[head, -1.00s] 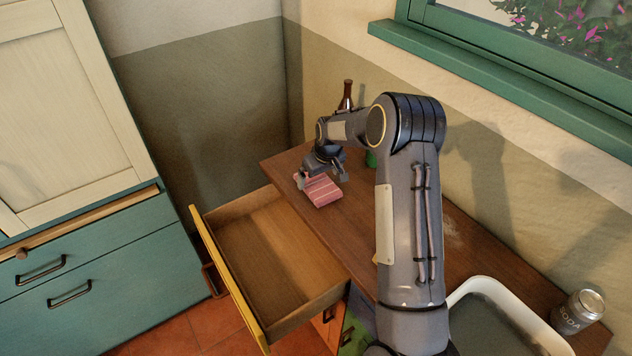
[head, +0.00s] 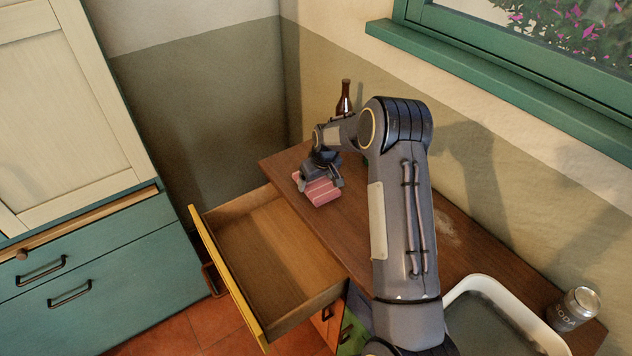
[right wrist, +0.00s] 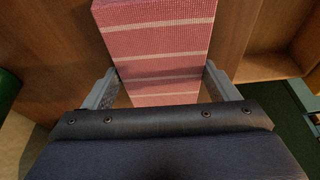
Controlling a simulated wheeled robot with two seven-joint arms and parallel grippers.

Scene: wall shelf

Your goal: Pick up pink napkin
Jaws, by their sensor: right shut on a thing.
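The pink napkin (head: 320,191) is folded, with pale stripes, at the left end of the brown wooden counter above the open drawer. In the right wrist view the napkin (right wrist: 160,45) fills the middle and runs down between my two grey fingers. My right gripper (head: 318,184) is over the napkin's near-wall end and is shut on it; the fingers also show in the right wrist view (right wrist: 158,88) on either side of the cloth. I cannot tell whether the napkin is lifted off the counter. My left gripper is not in view.
A yellow-fronted drawer (head: 225,278) stands open and empty below the counter (head: 465,240). A brown bottle (head: 345,100) stands behind my right arm. A white basin (head: 530,325) and a soda can (head: 575,309) are at the right. A window sill (head: 480,78) juts from the wall.

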